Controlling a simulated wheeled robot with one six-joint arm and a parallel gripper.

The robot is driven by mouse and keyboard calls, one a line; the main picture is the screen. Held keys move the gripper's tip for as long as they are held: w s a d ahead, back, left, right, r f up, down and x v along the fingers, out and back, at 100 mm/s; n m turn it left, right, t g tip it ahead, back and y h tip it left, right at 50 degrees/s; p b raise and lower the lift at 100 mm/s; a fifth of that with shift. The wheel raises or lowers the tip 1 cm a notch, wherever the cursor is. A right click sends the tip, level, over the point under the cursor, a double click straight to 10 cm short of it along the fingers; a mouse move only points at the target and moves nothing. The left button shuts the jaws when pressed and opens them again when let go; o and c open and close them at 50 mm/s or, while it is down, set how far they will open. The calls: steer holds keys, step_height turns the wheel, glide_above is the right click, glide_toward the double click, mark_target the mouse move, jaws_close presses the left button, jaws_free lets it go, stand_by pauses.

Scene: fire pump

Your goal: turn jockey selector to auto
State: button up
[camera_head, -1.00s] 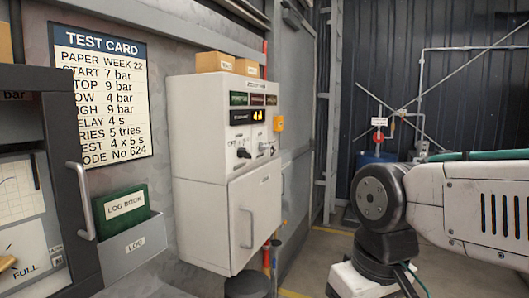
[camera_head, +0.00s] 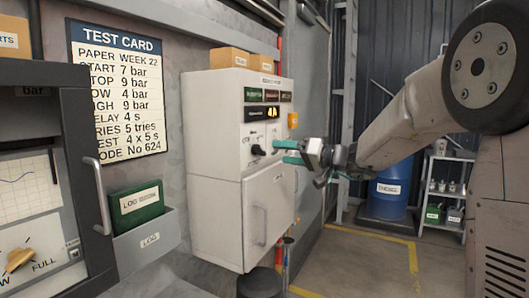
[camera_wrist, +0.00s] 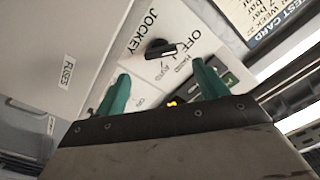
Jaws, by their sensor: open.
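The white jockey control cabinet (camera_head: 215,160) hangs on the wall. A black selector knob (camera_head: 258,150) is on its face, left of my gripper. In the wrist view, a black knob (camera_wrist: 160,48) sits beside the word JOCKEY, with its pale mark toward the right, near the OFF lettering. The word AUTO is printed just below it. My gripper (camera_head: 282,152) has green fingers pointing at the panel. In the wrist view my gripper (camera_wrist: 160,68) is open and empty, the knob lying just beyond the fingertips, between them. I see no contact. The gripper may hide part of the panel.
Cardboard boxes (camera_head: 232,57) stand on the cabinet. A door with a handle (camera_head: 259,226) is below the panel. A dark cabinet with a handle (camera_head: 98,197) and a log book (camera_head: 136,200) are at left. A blue drum (camera_head: 387,200) stands behind my arm.

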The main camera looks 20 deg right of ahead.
mark_target(263, 150)
steer(key=x, duration=0.7)
steer(key=shift+w+a, duration=0.15)
steer(key=shift+a, duration=0.05)
steer(key=shift+c, duration=0.3)
steer(key=c, duration=0.9)
